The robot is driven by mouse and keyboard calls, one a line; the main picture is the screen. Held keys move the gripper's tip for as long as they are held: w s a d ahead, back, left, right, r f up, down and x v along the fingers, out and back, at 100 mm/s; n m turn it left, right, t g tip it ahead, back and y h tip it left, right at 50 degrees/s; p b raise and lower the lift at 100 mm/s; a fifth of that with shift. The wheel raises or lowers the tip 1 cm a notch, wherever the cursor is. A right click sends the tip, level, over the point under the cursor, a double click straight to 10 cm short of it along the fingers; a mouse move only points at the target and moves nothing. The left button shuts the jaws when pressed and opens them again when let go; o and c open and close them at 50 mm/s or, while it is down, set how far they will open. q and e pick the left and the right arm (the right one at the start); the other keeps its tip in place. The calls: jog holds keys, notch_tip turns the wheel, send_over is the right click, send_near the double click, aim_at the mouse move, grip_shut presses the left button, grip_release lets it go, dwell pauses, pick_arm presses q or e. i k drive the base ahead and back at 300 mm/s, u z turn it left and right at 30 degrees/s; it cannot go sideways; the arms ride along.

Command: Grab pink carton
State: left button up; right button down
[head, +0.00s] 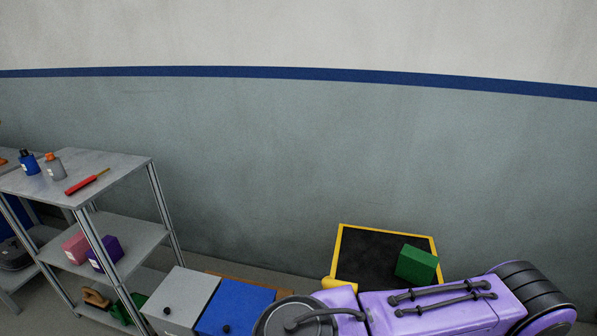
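A pink carton (76,246) sits on the middle shelf of a grey metal shelving unit (140,238) at the left. A purple carton (107,253) stands right beside it on its right, and a shelf post crosses in front near where the two meet. Neither of my grippers shows in the head view. A purple and black part of my own arm crosses the bottom right, with no fingers visible.
On the top shelf are a blue bottle (29,164), a grey bottle with an orange cap (54,167) and a red-handled tool (82,184). Grey (182,298) and blue (236,307) cabinets stand right of the shelves. A green box (417,264) lies on a yellow-edged black surface (372,256).

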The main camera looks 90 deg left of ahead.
aim_at(76, 248)
jog(key=u, duration=5.4)
jog(key=i, duration=3.35)
jog(key=z, duration=3)
